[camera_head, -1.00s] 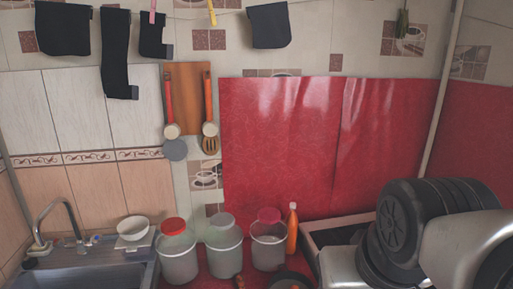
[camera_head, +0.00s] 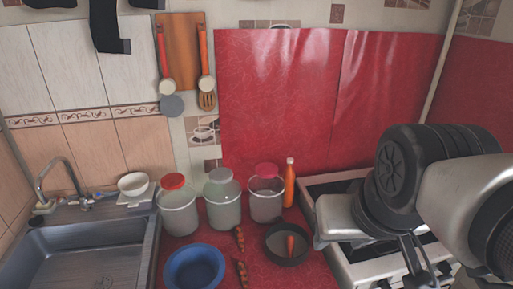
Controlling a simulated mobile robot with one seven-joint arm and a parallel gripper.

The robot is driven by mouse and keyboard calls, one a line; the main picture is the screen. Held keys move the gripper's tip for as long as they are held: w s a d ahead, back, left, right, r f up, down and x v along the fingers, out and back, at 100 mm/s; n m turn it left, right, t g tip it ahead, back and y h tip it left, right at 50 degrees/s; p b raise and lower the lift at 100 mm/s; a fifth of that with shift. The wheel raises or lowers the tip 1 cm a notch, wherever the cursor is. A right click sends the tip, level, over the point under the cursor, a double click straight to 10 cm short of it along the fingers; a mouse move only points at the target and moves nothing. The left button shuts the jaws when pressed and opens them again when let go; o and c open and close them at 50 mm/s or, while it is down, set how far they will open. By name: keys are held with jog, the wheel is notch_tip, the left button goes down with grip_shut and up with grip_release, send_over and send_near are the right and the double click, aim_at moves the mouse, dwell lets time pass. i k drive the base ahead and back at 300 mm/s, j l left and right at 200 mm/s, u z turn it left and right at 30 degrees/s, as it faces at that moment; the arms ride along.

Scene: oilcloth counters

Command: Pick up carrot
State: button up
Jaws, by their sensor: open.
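An orange carrot (camera_head: 291,244) lies in a dark round pan or bowl (camera_head: 270,250) on the red counter, left of the stove. My gripper (camera_head: 418,262) is at the lower right, over the stove and well to the right of the carrot. Its fingers point down and are open, with nothing seen between them. Part of the gripper is hidden by my own arm.
Several lidded jars (camera_head: 224,205) and an orange bottle (camera_head: 289,183) stand behind the pan. A blue bowl (camera_head: 195,268) and two brown twisted items (camera_head: 239,240) are to its left. A sink (camera_head: 75,250) is at far left. The stove (camera_head: 345,262) borders the counter on the right.

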aim_at(239, 233)
jog(key=u, duration=0.55)
jog(key=k+j+z, duration=0.15)
jog(key=k+j, duration=0.15)
jog(key=k, duration=0.7)
jog(key=i, duration=1.15)
